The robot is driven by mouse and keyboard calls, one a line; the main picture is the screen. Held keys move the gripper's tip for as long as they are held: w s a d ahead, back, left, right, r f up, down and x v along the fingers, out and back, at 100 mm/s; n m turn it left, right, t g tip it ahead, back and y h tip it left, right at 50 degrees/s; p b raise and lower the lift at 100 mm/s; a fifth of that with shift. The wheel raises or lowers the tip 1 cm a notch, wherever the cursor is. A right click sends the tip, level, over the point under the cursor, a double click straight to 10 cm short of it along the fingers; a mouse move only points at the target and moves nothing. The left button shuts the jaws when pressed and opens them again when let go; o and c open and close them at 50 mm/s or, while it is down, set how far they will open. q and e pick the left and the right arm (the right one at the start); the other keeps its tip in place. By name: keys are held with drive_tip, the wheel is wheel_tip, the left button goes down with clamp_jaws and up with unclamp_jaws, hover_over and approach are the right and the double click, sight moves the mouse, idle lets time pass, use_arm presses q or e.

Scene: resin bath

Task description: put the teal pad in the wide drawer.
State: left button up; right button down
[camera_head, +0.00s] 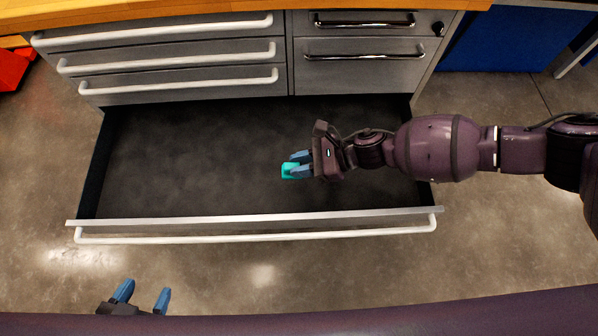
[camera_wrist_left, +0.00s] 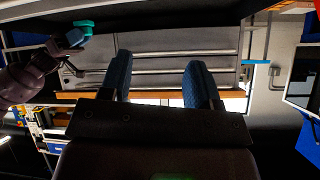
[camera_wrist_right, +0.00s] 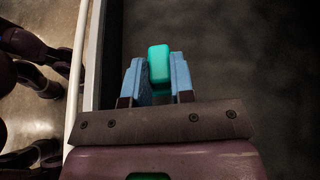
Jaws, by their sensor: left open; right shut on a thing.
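The teal pad (camera_head: 288,171) is held between the fingertips of my right gripper (camera_head: 299,165). In the right wrist view the teal pad (camera_wrist_right: 158,64) sits upright between the two blue fingers of the right gripper (camera_wrist_right: 158,75). The wide drawer (camera_head: 220,214) is pulled open at the bottom of the cabinet, and its dark floor looks empty. In the head view the right gripper and pad are over the drawer's interior; their height above the floor is hard to tell. My left gripper (camera_head: 143,296) is open and empty, in front of the drawer at the lower left.
Shut drawers with white handles (camera_head: 170,82) and smaller ones with metal handles (camera_head: 364,56) are above the open drawer. An orange worktop (camera_head: 200,10) tops the cabinet. A red object (camera_head: 12,68) is at the far left, a blue panel (camera_head: 510,40) at the right. The left of the drawer is free.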

wheel_tip(320, 180, down, 3)
drive_tip(key=shift+f+b, duration=0.15)
drive_tip(key=shift+b, duration=0.3)
wheel_tip(320, 180, down, 4)
drive_tip(key=shift+s+r+b, duration=0.1)
drive_tip(key=shift+b, duration=0.75)
drive_tip(key=shift+f, duration=0.3)
use_arm(q)
drive_tip(key=shift+s+a+f+n+t, duration=0.15)
drive_tip(key=shift+a+n+t, duration=0.25)
drive_tip(key=shift+t, duration=0.3)
use_arm(e)
drive_tip(key=shift+r, duration=0.15)
drive_tip(key=shift+f, duration=0.2)
drive_tip(key=c, duration=1)
unclamp_jaws()
